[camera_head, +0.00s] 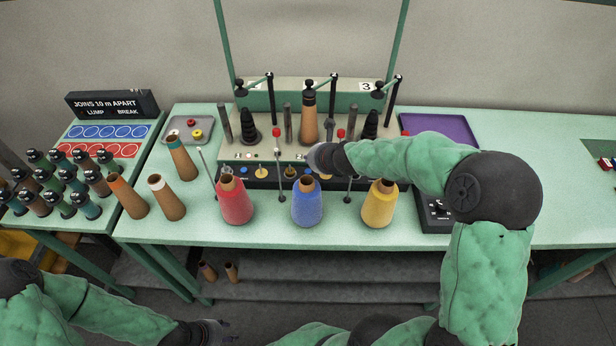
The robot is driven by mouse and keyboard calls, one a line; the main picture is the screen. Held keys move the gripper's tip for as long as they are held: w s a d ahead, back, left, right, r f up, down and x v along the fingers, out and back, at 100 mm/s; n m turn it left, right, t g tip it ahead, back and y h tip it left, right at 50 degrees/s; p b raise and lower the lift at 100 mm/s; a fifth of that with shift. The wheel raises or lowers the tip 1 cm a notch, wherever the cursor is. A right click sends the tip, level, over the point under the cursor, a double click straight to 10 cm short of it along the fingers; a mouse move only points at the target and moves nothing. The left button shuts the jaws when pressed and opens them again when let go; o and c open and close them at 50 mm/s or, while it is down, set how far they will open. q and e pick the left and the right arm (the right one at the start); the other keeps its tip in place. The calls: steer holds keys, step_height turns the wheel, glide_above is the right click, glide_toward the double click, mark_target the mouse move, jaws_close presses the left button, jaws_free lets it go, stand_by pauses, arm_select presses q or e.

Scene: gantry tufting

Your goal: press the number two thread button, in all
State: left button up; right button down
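The thread stand (268,152) stands at the back of the green table with three stations; a number 3 label (367,86) shows at its right one. The middle station holds a brown cone with a dark top (309,122). My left gripper (228,331) is low at the front, empty, fingers apart.
Red (236,206), blue (307,207) and yellow (379,207) yarn cones stand along the table front. Bare brown cones (167,199) stand left of them. A grey tray (178,138) and a purple tray (466,131) flank the stand. The right tabletop is mostly clear.

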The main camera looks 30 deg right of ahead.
mark_target(310, 172)
steer(key=shift+f+b, duration=0.8)
steer(key=shift+f, duration=0.35)
steer(key=shift+f, duration=0.1)
stand_by(0.5)
steer(key=shift+f+b, duration=0.35)
steer(key=shift+b, duration=0.05)
steer(key=shift+f+b, duration=0.4)
steer(key=shift+b, duration=0.05)
stand_by(0.7)
steer(key=shift+r, duration=0.1)
steer(key=shift+r+p, duration=0.75)
steer(key=shift+p, duration=0.05)
step_height(310, 172, up, 5)
steer(key=p, duration=0.5)
steer(key=shift+r, duration=0.1)
